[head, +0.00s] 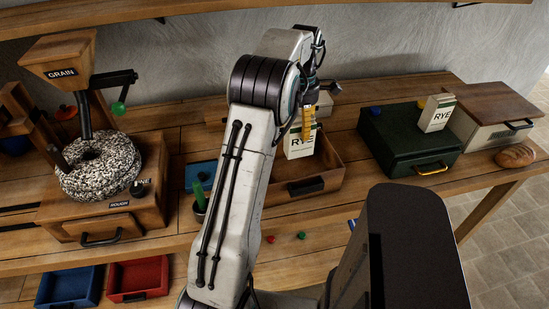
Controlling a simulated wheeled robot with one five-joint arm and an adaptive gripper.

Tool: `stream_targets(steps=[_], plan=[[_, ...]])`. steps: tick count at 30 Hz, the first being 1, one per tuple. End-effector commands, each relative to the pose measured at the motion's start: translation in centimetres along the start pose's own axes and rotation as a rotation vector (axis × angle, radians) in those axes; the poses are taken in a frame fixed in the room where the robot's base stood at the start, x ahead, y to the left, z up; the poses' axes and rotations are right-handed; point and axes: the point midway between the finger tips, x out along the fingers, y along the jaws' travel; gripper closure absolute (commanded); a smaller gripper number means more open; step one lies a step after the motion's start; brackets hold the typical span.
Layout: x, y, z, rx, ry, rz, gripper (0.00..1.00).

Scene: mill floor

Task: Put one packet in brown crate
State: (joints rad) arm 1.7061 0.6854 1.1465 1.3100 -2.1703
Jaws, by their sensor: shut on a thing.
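A white and green packet (295,149) marked RYE is held by my gripper (308,127), whose yellow fingers are shut on its top. The packet is upright over the open brown crate (332,182) on the bench, towards its back. I cannot tell whether its base touches the crate floor. A second RYE packet (436,116) stands slightly tilted on the dark green case (403,148), to the right of the crate. My arm hides the left part of the crate.
A grain mill (105,205) with a stone wheel stands at the left. A blue tray (68,287) and a red tray (138,277) sit below. A bread loaf (515,155) and a lidded box (490,115) are at the right. Bare bench lies between crate and case.

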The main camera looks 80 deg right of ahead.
Motion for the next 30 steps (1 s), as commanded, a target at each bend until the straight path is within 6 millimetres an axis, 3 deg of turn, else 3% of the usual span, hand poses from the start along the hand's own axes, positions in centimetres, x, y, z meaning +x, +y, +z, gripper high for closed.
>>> stream_targets(steps=[9, 15, 23, 30], plan=[[2.6, -0.6, -4.6, -0.001, 0.000, 0.000, 0.65], [3.8, -0.8, -6.6, 0.000, -0.001, 0.001, 0.65], [4.5, -1.0, -7.4, 0.001, -0.001, 0.001, 0.65], [7.2, -1.0, -7.4, 0.001, 0.001, -0.001, 0.65]])
